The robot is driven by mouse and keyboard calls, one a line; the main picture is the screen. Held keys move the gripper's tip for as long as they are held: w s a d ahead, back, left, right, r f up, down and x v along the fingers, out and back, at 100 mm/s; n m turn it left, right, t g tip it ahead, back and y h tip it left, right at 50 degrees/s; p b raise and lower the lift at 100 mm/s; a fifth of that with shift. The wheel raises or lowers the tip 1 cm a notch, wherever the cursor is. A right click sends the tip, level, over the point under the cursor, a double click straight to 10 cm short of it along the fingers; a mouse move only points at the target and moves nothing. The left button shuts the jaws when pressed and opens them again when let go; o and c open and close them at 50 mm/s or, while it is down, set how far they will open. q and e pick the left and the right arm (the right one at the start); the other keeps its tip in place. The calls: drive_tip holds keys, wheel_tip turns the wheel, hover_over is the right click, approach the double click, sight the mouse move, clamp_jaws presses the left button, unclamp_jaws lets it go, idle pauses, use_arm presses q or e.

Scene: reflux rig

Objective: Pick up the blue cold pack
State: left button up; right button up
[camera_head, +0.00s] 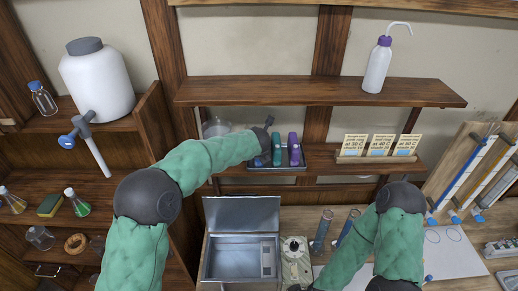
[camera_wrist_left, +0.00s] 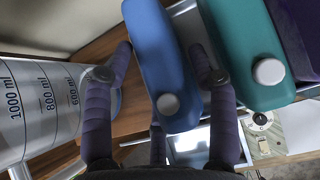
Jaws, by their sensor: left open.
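The blue cold pack (camera_wrist_left: 160,55) has a pale round cap and fills the middle of the left wrist view. My left gripper (camera_wrist_left: 162,52) is open, with one dark finger on each side of the blue pack; I cannot tell whether either finger touches it. In the head view my left gripper (camera_head: 268,123) is at the small tray on the lower wall shelf, and my arm largely hides the blue pack. A teal pack (camera_head: 277,149) and a purple pack (camera_head: 293,149) stand beside it. My right arm reaches down to the bottom edge, where its dark end (camera_head: 296,288) is barely visible.
The teal pack (camera_wrist_left: 240,50) is close beside my right-hand finger in the wrist view. A graduated clear vessel (camera_wrist_left: 35,105) is close on the left. An upper shelf (camera_head: 320,91) runs above the packs. An open metal box (camera_head: 240,228) stands on the bench below.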

drive_tip(key=shift+s, duration=0.1)
use_arm(q)
clamp_jaws()
drive_tip(key=shift+r, duration=0.2)
drive_tip(key=shift+r, duration=0.25)
wheel_tip(320, 180, up, 3)
use_arm(e)
wheel_tip(320, 180, down, 5)
drive_tip(key=b, duration=0.5)
drive_tip(key=shift+f, duration=0.15)
use_arm(q)
drive_tip(key=s, duration=1.8)
drive_tip(key=shift+f, duration=0.2)
use_arm(e)
drive_tip(key=shift+a, duration=0.1)
